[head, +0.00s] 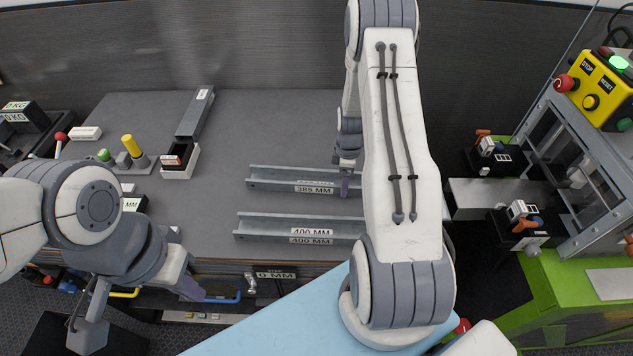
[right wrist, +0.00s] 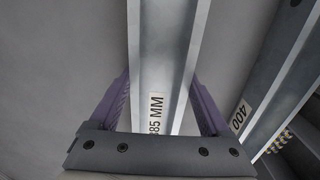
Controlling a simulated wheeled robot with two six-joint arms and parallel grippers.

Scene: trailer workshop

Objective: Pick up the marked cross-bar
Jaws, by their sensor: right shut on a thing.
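A grey channel-shaped cross-bar labelled 385 MM (head: 275,174) is on the dark worktop in the head view. My right gripper (head: 347,184) comes down at its right part and is shut on it. In the right wrist view, the purple fingers of the gripper (right wrist: 160,98) stand on both sides of the 385 bar (right wrist: 162,50). I cannot tell any gap under the bar. A second bar labelled 400 MM (head: 270,222) lies nearer, roughly parallel; it also shows in the right wrist view (right wrist: 285,75). My left gripper (head: 188,287) is near the front edge, its jaw opening unclear.
Another bar (head: 194,115) lies at the back left of the worktop (head: 270,120). A machine with a yellow control box (head: 597,90) stands right. The worktop's back middle is clear.

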